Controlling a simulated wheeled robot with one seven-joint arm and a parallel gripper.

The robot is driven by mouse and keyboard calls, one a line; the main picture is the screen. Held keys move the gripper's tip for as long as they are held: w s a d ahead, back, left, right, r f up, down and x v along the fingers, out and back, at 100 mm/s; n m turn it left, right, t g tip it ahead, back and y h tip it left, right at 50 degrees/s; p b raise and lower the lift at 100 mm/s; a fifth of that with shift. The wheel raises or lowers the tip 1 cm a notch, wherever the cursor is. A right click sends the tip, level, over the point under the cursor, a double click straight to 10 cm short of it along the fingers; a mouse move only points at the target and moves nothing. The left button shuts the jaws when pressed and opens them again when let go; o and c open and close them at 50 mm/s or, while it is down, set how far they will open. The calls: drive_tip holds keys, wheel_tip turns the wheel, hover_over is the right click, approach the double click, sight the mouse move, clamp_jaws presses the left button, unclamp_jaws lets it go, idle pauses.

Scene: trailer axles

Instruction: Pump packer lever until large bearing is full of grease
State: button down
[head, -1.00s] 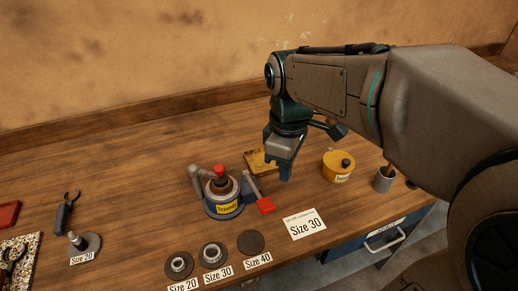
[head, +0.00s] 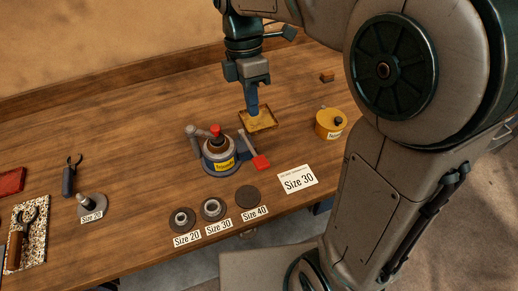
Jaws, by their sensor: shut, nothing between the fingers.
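The bearing packer (head: 221,160) stands on the wooden bench. My gripper (head: 253,112) points down, shut and empty, behind and to the right of the packer. Its tips are over the yellowish tray (head: 271,121) and apart from the lever.
A Size 30 card (head: 297,179) lies right of the packer. A yellow tin (head: 330,124) stands farther right, near my arm. A Size 20 spindle (head: 91,205), pliers (head: 70,176), a speckled mat (head: 40,219) and a red item (head: 11,181) are at left.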

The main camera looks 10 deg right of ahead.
sight(260, 162)
drive_tip(key=p+x, duration=0.1)
drive_tip(key=x, duration=1.2)
drive_tip(key=shift+s, duration=0.15)
drive_tip(key=shift+f, duration=0.1)
